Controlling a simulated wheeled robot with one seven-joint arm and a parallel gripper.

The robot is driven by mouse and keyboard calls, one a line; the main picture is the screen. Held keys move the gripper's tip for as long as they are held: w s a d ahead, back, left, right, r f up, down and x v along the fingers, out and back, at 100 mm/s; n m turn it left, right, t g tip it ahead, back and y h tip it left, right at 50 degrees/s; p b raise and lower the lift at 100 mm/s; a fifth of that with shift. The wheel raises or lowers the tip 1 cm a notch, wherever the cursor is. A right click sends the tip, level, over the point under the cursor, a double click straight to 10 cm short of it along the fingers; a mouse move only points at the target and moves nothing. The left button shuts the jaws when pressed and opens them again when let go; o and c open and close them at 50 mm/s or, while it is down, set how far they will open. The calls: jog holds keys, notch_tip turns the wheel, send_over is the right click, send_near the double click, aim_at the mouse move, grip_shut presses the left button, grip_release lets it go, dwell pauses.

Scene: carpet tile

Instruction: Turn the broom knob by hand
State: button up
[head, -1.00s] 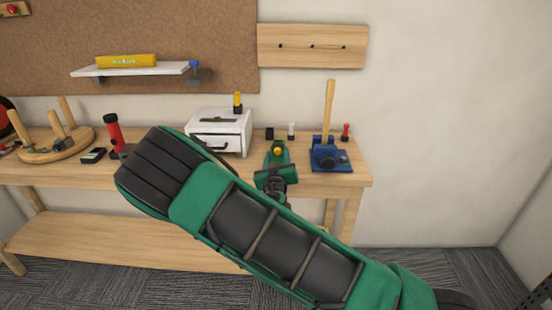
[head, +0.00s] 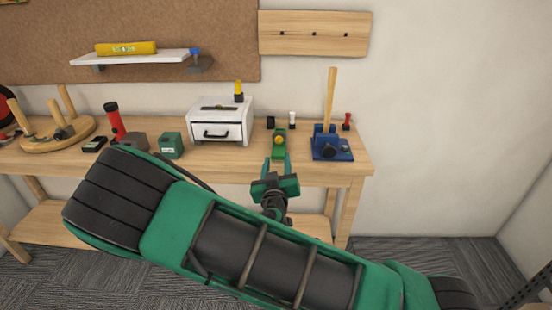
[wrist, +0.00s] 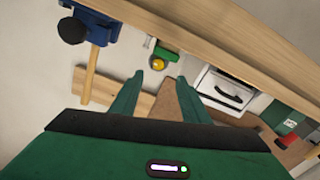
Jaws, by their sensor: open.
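A blue clamp-like fixture (head: 345,156) stands on the right part of the workbench, with a dark round knob (head: 327,152) at its front. An upright wooden handle (head: 331,95) rises from it. In the wrist view the knob (wrist: 72,30) is at the upper left, with the handle (wrist: 88,75) beside it. My green gripper (head: 277,162) is open and empty at the bench's front edge, left of the fixture and apart from it. In the wrist view its two fingers (wrist: 160,82) are spread, with the knob off to their left.
A green block with a yellow button (head: 279,144) sits just beyond my fingers. A white drawer box (head: 220,123), a green box (head: 171,145) and a wooden peg stand (head: 45,134) are farther left. A small red object (head: 347,121) stands behind the fixture. The bench (head: 225,166) ends right of the fixture.

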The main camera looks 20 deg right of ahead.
aim_at(278, 142)
jog(key=shift+s, duration=0.15)
jog(key=w+d+m, duration=0.1)
jog(key=w, duration=0.2)
jog(key=w+d+m, duration=0.1)
jog(key=w, duration=0.2)
jog(key=w+d+m, duration=0.1)
jog(key=w, duration=0.3)
jog(key=shift+w+d, duration=0.1)
jog(key=shift+d, duration=0.05)
dwell(0.4)
jog(key=c, duration=1.1)
jog(key=shift+o, duration=0.2)
jog(key=shift+n, duration=1.5)
